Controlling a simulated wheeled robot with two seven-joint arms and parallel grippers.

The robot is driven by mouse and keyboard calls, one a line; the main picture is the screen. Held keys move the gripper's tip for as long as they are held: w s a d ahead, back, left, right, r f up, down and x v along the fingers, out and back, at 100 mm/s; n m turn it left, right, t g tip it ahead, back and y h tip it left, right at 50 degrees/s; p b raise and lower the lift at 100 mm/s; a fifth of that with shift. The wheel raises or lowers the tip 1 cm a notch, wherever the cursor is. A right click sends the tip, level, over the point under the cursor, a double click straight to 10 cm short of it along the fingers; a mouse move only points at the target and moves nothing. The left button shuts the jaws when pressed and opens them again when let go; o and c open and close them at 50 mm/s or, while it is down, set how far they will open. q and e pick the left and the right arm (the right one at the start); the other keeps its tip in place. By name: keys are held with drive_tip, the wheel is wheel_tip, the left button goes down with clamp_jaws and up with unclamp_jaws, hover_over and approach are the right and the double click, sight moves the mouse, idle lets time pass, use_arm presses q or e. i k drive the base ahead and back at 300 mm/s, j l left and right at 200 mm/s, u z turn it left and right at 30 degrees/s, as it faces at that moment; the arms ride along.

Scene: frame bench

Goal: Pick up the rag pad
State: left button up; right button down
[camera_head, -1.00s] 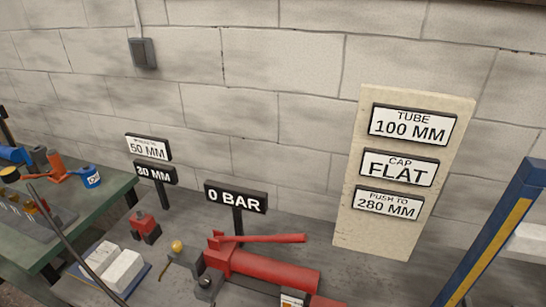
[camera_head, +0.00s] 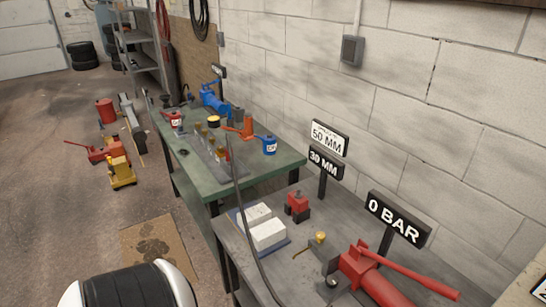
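Neither of my grippers shows in the head view.
The grey bench also holds a small red block device (camera_head: 298,206), a red hand pump (camera_head: 372,279) and a "0 BAR" sign (camera_head: 398,219). A green bench (camera_head: 253,168) with tools stands behind. A stained brown mat (camera_head: 158,249) lies on the floor.

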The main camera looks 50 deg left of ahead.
sight(180, 132)
drive_tip(key=u, duration=2.35)
drive_tip(key=i+j, duration=0.15)
drive_tip(key=i, duration=0.15)
drive_tip(key=i+j, duration=0.1)
drive_tip(key=i, duration=0.25)
drive_tip(key=j+u, duration=0.05)
